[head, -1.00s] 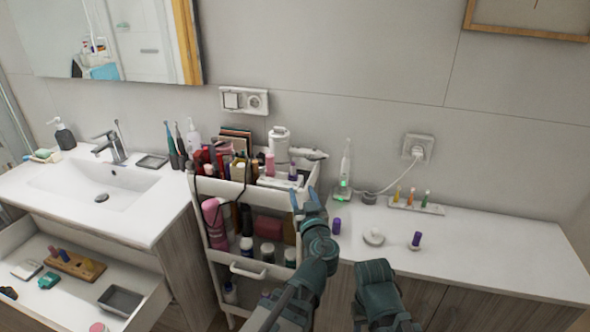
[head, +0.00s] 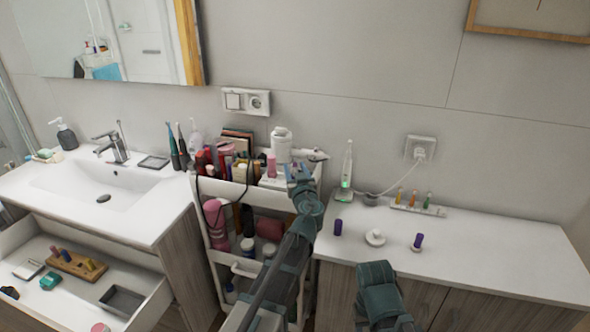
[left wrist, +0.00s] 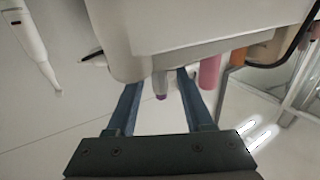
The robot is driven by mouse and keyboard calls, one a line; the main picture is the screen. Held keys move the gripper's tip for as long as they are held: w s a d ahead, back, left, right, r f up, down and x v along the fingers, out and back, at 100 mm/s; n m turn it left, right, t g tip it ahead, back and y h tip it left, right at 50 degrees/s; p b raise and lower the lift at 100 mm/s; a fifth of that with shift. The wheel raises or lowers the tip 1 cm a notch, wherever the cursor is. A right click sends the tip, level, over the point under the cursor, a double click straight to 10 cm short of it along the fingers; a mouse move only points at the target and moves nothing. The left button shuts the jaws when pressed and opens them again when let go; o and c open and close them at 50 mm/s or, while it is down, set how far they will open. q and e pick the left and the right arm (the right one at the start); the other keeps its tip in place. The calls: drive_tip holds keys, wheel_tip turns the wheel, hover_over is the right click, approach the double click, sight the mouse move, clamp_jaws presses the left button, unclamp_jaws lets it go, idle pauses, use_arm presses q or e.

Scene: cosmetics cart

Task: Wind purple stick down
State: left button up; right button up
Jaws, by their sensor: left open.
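My left gripper (head: 298,172) is at the top right of the white cart (head: 214,236). It is open. In the left wrist view its two fingers (left wrist: 157,82) stand on either side of a small grey tube with a purple tip (left wrist: 161,97), with gaps beside it. Its upper part is hidden behind a pale body. In the head view my gripper covers this stick. Two other purple pieces are on the right counter: one upright (head: 338,227), one on a small white base (head: 417,241). My right gripper does not show; part of my right arm is at the bottom.
Bottles and tubes crowd the cart top, with a white container (head: 281,146) behind my gripper and a pink tube (head: 271,166) close to its left. A toothbrush on a charger (head: 346,172) stands to the right.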

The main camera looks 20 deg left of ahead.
use_arm(q)
drive_tip(key=shift+w, duration=0.15)
clamp_jaws()
drive_tip(key=shift+a+h, duration=0.1)
drive_tip(key=shift+h, duration=0.2)
drive_tip(key=m+t+h, duration=0.1)
drive_tip(key=m+h, duration=0.1)
drive_tip(key=h, duration=0.1)
drive_tip(key=shift+a+m+h, duration=0.1)
drive_tip(key=shift+m+h, duration=0.2)
drive_tip(key=shift+m, duration=0.1)
drive_tip(key=m+h, duration=0.2)
drive_tip(key=h, duration=0.2)
drive_tip(key=m+h, duration=0.3)
drive_tip(key=h, duration=0.1)
drive_tip(key=shift+w, duration=0.1)
drive_tip(key=m+g+h, duration=0.2)
drive_tip(key=m+h, duration=0.1)
drive_tip(key=h, duration=0.2)
drive_tip(key=shift+w+m, duration=0.1)
drive_tip(key=shift+m, duration=0.3)
drive_tip(key=shift+m+g+h, duration=1.2)
drive_tip(key=shift+g+h, duration=0.1)
drive_tip(key=shift+h, duration=0.3)
drive_tip(key=shift+s+g, duration=0.2)
drive_tip(key=shift+g, duration=0.1)
